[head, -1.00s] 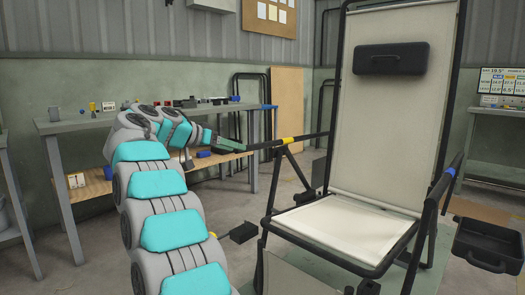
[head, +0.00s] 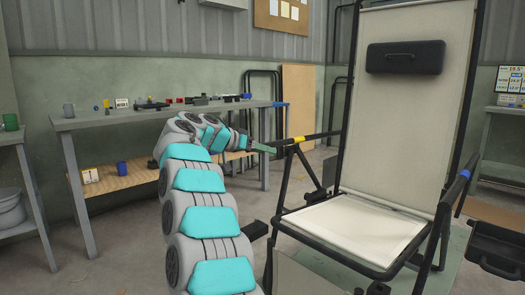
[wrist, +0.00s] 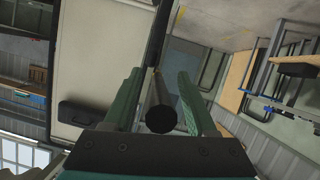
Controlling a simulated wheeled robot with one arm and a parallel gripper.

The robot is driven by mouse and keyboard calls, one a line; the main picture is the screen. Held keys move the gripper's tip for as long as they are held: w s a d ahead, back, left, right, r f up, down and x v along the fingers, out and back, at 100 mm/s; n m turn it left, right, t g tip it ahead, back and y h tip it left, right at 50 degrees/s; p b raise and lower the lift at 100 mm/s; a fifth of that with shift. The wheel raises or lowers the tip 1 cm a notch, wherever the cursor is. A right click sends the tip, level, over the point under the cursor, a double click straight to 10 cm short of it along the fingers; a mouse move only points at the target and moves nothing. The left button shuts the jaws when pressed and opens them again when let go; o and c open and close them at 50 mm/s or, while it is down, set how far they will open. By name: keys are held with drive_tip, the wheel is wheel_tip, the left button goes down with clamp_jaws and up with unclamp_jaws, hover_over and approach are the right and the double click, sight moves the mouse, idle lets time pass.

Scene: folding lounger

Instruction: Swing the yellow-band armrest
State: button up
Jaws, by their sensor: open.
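The lounger's left armrest is a black bar with a yellow band (head: 299,139), roughly level in the head view beside the seat (head: 355,226). My gripper (head: 267,148) is at the armrest's free left end, left of the band. In the wrist view, the round black bar end (wrist: 160,115) lies between the two green fingers of my gripper (wrist: 160,76). The fingers stand apart, one on each side of the bar, with a visible gap on the right. Whether the left finger touches the bar is hard to tell.
The tall backrest (head: 400,110) carries a black pillow (head: 405,57). The other armrest has a blue band (head: 465,174). A workbench (head: 150,115) with small items stands behind my arm. Floor is open left of the lounger.

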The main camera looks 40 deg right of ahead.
drive_tip(key=shift+c, duration=0.4)
clamp_jaws()
idle(0.9)
